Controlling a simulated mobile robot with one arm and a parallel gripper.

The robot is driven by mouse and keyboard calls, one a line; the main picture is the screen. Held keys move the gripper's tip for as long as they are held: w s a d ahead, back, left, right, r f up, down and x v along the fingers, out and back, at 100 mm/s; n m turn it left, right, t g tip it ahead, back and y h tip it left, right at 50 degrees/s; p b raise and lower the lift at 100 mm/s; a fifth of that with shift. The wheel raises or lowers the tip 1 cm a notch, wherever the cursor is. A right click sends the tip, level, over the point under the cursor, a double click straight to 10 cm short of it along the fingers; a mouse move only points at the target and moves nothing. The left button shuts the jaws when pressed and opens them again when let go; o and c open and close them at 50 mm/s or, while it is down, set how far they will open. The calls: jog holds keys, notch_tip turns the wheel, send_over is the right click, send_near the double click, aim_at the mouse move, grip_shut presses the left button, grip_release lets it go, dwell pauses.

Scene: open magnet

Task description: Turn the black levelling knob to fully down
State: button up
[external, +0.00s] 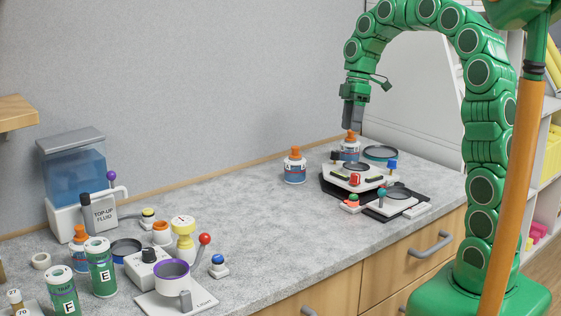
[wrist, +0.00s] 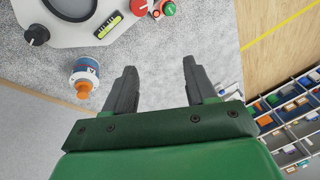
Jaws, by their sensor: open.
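A black knob (wrist: 36,35) with a pale pointer mark sits at a corner of a white levelling plate (wrist: 70,38); it is at the upper left of the wrist view. In the external view the black knob (external: 336,156) is at the back left of the white plate (external: 345,183). A red knob (wrist: 139,7) and a yellow-green spirit level (wrist: 109,25) are on the same plate; a blue knob (external: 391,166) shows at its right. My gripper (wrist: 160,68) is open and empty, pointing down above the counter; it also shows in the external view (external: 353,118), above and apart from the plate.
A dark dish (external: 381,153) is behind. Jars, a purple-rimmed cup (external: 171,272) and a top-up tank (external: 75,170) crowd the left counter. The middle counter is clear.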

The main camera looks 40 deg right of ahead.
jog(key=w+d+f+n+y, duration=0.1)
jog(key=w+d+f+n, duration=0.2)
jog(key=w+d, duration=0.45)
jog(key=n, duration=0.3)
send_near(336, 151)
jog(key=shift+t, duration=0.4)
jog(key=shift+s+x, duration=0.15)
jog(key=shift+x, duration=2.05)
jog(key=shift+s+x, duration=0.15)
jog(key=shift+x, duration=2)
jog(key=shift+c, duration=0.5)
grip_shut()
